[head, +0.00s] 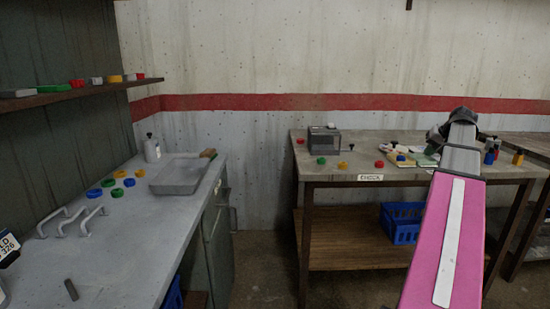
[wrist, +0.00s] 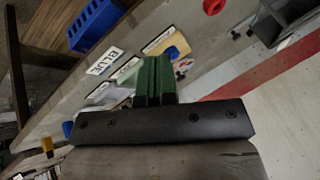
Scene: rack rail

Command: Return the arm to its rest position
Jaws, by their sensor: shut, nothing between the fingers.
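My gripper (wrist: 154,62) shows in the wrist view as two green fingers pressed together with nothing between them. In the wrist view the fingers stand in front of the bench top (wrist: 195,75), near labelled coloured pads. I cannot tell how high they are above it.
The bench holds a grey box (head: 323,141), several coloured knobs and a yellow-edged pad (head: 402,163). A blue crate (head: 399,224) sits on its lower shelf. At left a counter (head: 128,240) carries a tray (head: 180,176) and handles. Floor between them is clear.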

